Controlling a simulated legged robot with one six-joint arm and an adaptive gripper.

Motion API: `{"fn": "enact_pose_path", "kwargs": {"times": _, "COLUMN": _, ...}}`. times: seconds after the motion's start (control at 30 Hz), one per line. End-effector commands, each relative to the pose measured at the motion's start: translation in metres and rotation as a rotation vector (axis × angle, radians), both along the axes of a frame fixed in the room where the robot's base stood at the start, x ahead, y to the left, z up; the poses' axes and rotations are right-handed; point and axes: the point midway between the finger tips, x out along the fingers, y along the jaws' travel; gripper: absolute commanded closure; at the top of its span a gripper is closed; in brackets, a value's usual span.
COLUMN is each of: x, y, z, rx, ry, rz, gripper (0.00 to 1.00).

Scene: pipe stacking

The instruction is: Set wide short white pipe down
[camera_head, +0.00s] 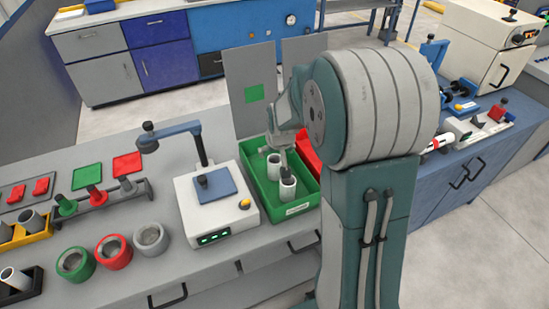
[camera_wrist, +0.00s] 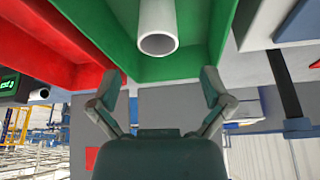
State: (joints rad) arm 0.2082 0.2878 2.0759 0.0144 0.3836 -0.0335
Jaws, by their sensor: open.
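A white pipe (camera_head: 288,190) stands upright in the green bin (camera_head: 299,211), near its front. I cannot tell which is the wide short one. My gripper (camera_head: 283,163) is above the bin, close over the pipes and partly hidden by my arm. In the wrist view one white pipe (camera_wrist: 158,27) shows its open end inside the green bin (camera_wrist: 130,66). My gripper (camera_wrist: 160,82) has its fingers spread there, with nothing between them and the pipe apart from them.
A red bin (camera_head: 307,152) adjoins the green bin on the right. A white device with a blue plate (camera_head: 214,189) stands close on the left. Red, green and grey rings (camera_head: 113,252) lie farther left. A grey panel (camera_head: 251,82) rises behind.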

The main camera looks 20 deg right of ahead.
Motion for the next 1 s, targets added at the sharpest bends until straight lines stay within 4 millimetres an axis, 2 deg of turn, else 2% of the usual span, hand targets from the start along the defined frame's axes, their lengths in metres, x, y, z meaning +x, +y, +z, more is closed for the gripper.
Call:
{"fn": "enact_pose_path", "kwargs": {"times": 0.03, "x": -0.004, "y": 0.001, "z": 0.01, "rx": -0.001, "ry": -0.004, "rz": 0.0, "gripper": 0.01}}
{"fn": "enact_pose_path", "kwargs": {"times": 0.2, "x": -0.014, "y": 0.003, "z": 0.036, "rx": 0.0, "ry": -0.002, "rz": 0.0, "gripper": 0.01}}
{"fn": "enact_pose_path", "kwargs": {"times": 0.43, "x": -0.022, "y": 0.005, "z": 0.053, "rx": -0.001, "ry": -0.001, "rz": 0.002, "gripper": 0.01}}
{"fn": "enact_pose_path", "kwargs": {"times": 0.53, "x": -0.033, "y": 0.013, "z": 0.068, "rx": -0.002, "ry": -0.011, "rz": 0.013, "gripper": 0.01}}
{"fn": "enact_pose_path", "kwargs": {"times": 0.67, "x": -0.064, "y": 0.033, "z": 0.1, "rx": -0.005, "ry": -0.029, "rz": 0.043, "gripper": 0.01}}
{"fn": "enact_pose_path", "kwargs": {"times": 0.8, "x": -0.104, "y": 0.054, "z": 0.129, "rx": -0.007, "ry": -0.046, "rz": 0.076, "gripper": 0.01}}
{"fn": "enact_pose_path", "kwargs": {"times": 1.0, "x": -0.165, "y": 0.078, "z": 0.155, "rx": -0.007, "ry": -0.069, "rz": 0.125, "gripper": 0.01}}
